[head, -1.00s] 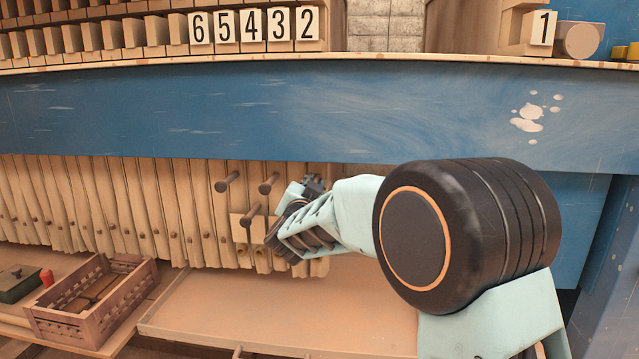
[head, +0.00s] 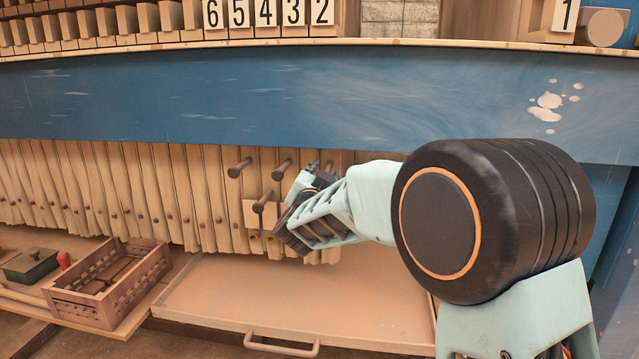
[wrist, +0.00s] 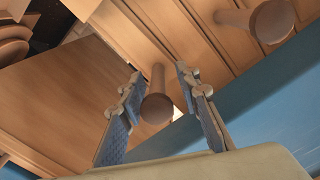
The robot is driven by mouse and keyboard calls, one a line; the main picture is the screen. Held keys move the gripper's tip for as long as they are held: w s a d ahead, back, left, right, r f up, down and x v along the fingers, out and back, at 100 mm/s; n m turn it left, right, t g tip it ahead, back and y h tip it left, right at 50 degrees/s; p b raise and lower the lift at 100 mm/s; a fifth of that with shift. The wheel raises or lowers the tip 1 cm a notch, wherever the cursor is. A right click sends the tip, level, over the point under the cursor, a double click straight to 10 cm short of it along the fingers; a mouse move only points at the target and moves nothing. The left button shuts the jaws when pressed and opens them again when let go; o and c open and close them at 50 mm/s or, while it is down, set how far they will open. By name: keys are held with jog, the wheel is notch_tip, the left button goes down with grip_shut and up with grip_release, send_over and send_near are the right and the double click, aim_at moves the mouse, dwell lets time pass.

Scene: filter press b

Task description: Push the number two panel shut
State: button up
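The plate marked 2 (head: 321,12) sits at the right end of the row of numbered panels along the top of the head view. The plate marked 1 (head: 564,14) stands apart, across a gap on the right. My gripper (wrist: 157,82) is low, under the blue beam, by the round-ended pegs. In the wrist view its two fingers are apart, with a brown peg (wrist: 158,107) showing between them. I cannot tell whether either finger touches it. In the head view my gripper is partly hidden by my own arm.
A blue beam (head: 250,95) spans the head view between the numbered row and my gripper. More pegs (head: 239,168) stick out beside it. Below lie a flat tray (head: 290,290) with a handle, a slatted crate (head: 70,306) and a green box (head: 30,264).

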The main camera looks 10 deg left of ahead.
jog(key=s, duration=1)
jog(key=shift+s, duration=0.4)
